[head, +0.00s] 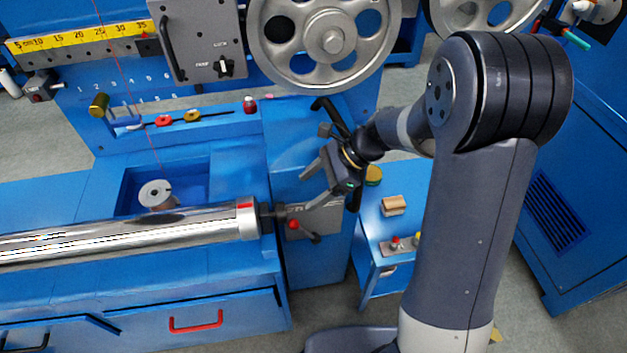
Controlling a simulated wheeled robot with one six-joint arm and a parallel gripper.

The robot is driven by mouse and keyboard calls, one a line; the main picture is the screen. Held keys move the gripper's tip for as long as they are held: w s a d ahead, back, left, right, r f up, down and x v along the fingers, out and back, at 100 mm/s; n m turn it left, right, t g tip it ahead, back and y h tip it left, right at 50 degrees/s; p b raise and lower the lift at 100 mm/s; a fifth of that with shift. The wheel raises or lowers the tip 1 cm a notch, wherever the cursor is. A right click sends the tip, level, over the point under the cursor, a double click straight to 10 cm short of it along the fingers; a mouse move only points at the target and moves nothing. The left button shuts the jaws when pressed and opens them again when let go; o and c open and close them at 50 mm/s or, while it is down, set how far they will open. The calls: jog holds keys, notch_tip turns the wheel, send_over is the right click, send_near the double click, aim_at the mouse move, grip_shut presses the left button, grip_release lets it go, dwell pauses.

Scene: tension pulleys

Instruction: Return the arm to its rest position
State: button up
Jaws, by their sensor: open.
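My arm rises at the right of the head view and bends over toward the blue machine. My gripper (306,190) is open, with its fingers pointing down and left. It is above the grey block with a red-knobbed lever (312,222) at the right end of the polished roller (130,232). Nothing shows between its fingers. I cannot tell whether the lower finger touches the block or only overlaps it in the picture.
A large grey pulley wheel (328,42) hangs behind the gripper. A small blue side table (400,222) holds a wooden block (393,205). A blue cabinet (565,190) stands at the right.

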aim_at(282, 211)
jog(key=shift+a+f, duration=0.1)
jog(key=b+x, duration=0.1)
jog(key=x, duration=1)
jog(key=shift+f, duration=0.1)
jog(key=shift+r+t+b, duration=0.2)
jog(key=shift+t+b, duration=0.3)
jog(key=shift+b, duration=0.45)
jog(key=shift+r+p, duration=0.2)
jog(key=shift+p, duration=0.3)
